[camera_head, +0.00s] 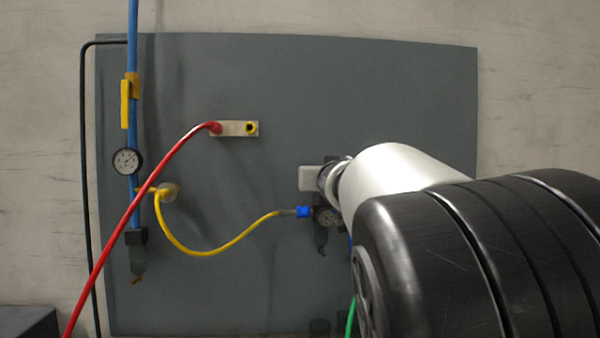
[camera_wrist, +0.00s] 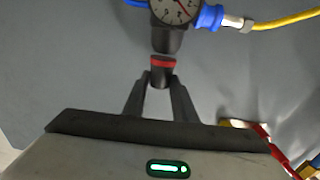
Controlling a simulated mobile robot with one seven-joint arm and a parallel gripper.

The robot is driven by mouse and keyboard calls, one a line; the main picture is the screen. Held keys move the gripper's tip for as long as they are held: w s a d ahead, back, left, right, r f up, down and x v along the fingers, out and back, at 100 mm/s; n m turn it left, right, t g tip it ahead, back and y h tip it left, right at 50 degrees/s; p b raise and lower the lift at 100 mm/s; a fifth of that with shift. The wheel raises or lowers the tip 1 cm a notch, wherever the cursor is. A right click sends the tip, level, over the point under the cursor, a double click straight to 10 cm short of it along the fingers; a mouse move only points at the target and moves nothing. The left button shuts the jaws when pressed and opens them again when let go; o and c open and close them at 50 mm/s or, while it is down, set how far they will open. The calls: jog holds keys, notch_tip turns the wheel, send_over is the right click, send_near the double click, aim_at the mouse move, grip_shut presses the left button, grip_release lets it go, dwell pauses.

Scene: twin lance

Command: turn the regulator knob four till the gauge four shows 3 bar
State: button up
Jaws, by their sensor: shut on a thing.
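Gauge four (camera_wrist: 176,9) is a round white dial at the top edge of the wrist view, partly cut off. Its needle shows, but I cannot read the value. It also shows small and dark beside my arm in the head view (camera_head: 325,216). The regulator knob (camera_wrist: 162,64) is a dark cylinder with a red ring, in line with the gauge. My gripper (camera_wrist: 161,82) has its two dark fingers on either side of the knob's end and is shut on it. In the head view my arm hides the knob.
A blue connector (camera_head: 303,212) with a yellow hose (camera_head: 215,252) joins beside the gauge. A red hose (camera_head: 135,215) runs from a small plate (camera_head: 236,129). Another gauge (camera_head: 126,161) hangs on a blue pipe at left. The grey panel (camera_head: 380,85) is clear above my arm.

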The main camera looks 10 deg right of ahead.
dwell(0.4)
jog(key=o, duration=1.1)
jog(key=shift+c, duration=0.2)
